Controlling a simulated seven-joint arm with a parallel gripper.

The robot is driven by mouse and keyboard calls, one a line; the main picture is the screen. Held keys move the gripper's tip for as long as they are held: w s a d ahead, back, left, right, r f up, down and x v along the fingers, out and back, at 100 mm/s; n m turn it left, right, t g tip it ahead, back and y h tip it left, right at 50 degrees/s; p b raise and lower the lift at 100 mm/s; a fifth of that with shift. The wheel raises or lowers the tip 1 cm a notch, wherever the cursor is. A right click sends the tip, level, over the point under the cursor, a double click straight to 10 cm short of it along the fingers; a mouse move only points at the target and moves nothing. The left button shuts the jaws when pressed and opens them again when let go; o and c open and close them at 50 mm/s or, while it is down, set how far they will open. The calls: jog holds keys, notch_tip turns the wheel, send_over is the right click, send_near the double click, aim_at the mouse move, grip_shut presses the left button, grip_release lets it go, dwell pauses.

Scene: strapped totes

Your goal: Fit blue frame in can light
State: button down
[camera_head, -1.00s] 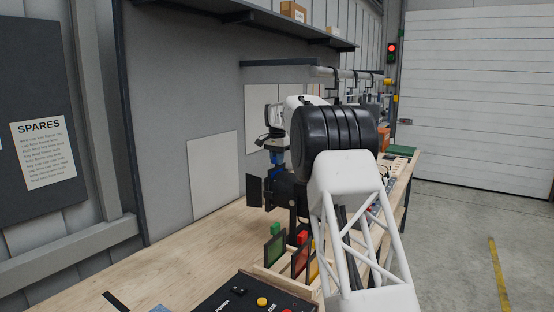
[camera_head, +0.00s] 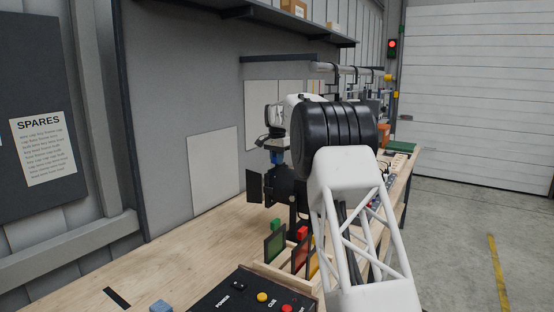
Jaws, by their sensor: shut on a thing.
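My gripper (camera_head: 275,149) is left of my black wrist joint, above the black can light (camera_head: 287,187). It is shut on the blue frame (camera_head: 277,158), of which only a small blue patch shows below the fingers. The can light stands on the bench with a dark flap out to its left; my arm hides its right side. The frame's lower part is hard to make out against the dark lamp, so I cannot tell whether it is in the lamp's slot.
A wooden rack in front holds a green frame (camera_head: 274,244), a red frame (camera_head: 300,252) and a partly hidden amber one (camera_head: 314,265). A black control box (camera_head: 245,292) and a blue block (camera_head: 161,306) are at the front. The bench's left part is mostly clear.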

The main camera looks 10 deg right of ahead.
jog(key=shift+f, duration=0.75)
jog(key=c, duration=1)
grip_release()
jog(key=shift+r, duration=0.1)
jog(key=shift+r, duration=3.8)
